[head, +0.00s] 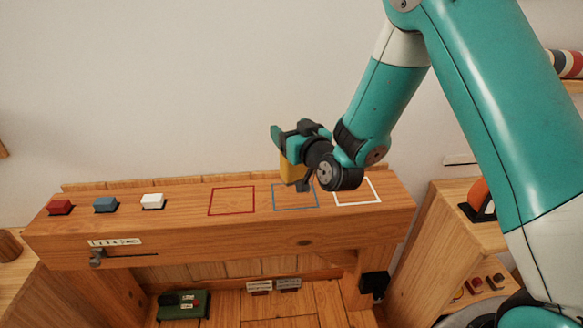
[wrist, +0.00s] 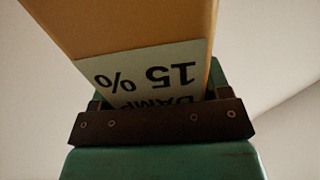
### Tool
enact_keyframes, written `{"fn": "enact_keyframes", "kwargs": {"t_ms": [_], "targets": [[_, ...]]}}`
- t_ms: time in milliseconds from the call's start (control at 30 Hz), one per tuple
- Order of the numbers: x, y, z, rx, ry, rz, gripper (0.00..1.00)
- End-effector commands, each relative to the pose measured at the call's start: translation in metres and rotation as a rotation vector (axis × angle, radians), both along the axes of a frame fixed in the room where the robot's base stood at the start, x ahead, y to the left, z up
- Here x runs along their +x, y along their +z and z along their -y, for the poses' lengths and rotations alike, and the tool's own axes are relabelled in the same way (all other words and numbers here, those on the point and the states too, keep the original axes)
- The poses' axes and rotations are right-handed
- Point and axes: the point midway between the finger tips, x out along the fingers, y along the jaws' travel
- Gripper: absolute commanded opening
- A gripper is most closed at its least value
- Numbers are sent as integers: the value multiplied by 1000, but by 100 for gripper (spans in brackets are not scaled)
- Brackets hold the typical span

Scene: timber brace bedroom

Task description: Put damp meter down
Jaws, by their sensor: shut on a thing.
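My gripper (head: 298,158) is shut on the damp meter (head: 292,170), a yellow-orange block, over the wooden beam (head: 180,222). In the wrist view the damp meter (wrist: 130,25) has a pale label reading "15 %" and "DAMP", upside down, partly hidden by a dark finger. The meter's lower end is over or near the blue square outline (head: 283,205); I cannot tell whether it touches the beam. A red square outline (head: 231,213) lies to the left and a white one (head: 356,203) to the right, partly behind my gripper.
Red (head: 60,207), blue (head: 105,205) and white (head: 152,201) buttons sit on the beam's left end. A slider (head: 97,257) is on its front. A green device (head: 183,304) lies below. A shelf unit (head: 440,225) stands right. A wall rises behind the beam.

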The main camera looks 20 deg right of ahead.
Motion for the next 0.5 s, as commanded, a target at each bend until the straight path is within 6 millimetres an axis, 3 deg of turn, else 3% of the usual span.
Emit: {"fn": "enact_keyframes", "kwargs": {"t_ms": [167, 400, 500], "targets": [[0, -13, 0, 1, 1, 2, 34], [0, -47, -1, 2, 1, 2, 34], [0, -51, -1, 3, 1, 3, 34]]}}
